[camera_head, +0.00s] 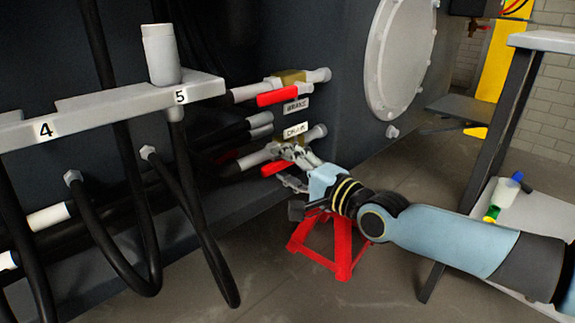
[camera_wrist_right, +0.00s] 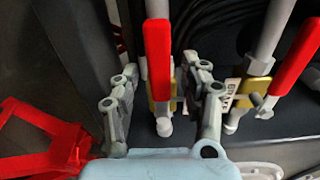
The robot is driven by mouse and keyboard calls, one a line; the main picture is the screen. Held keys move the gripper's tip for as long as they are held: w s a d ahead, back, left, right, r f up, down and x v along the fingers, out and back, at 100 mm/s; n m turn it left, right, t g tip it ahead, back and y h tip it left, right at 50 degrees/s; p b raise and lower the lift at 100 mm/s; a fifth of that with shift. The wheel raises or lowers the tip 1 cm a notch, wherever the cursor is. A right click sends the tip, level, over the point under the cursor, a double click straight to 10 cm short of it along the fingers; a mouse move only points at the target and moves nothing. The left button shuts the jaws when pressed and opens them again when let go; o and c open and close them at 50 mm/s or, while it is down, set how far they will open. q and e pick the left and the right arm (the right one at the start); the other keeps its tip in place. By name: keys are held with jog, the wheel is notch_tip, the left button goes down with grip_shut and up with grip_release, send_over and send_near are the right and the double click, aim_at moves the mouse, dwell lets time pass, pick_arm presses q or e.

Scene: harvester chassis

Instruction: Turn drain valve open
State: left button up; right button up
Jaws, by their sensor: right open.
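The drain valve's red handle (camera_head: 275,168) is low on the dark chassis wall, below the "DRAIN" label (camera_head: 296,130). My right gripper (camera_head: 283,165) is at this valve and partly covers it. In the right wrist view the red handle (camera_wrist_right: 158,60) lies between the two spread fingers of my right gripper (camera_wrist_right: 165,90), with a gap on each side. The handle runs roughly in line with its pipe. The brass valve body (camera_wrist_right: 163,90) shows partly behind it. My left gripper is not in view.
The brake valve's red handle (camera_head: 278,98) is just above, and it also shows right of my fingers in the wrist view (camera_wrist_right: 297,57). A red stand (camera_head: 330,245) is on the floor below my right arm. Black hoses (camera_head: 150,200) hang at left, below a grey numbered rail (camera_head: 100,105).

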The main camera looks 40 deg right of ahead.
jog(key=s+d, duration=0.1)
jog(key=s, duration=1.1)
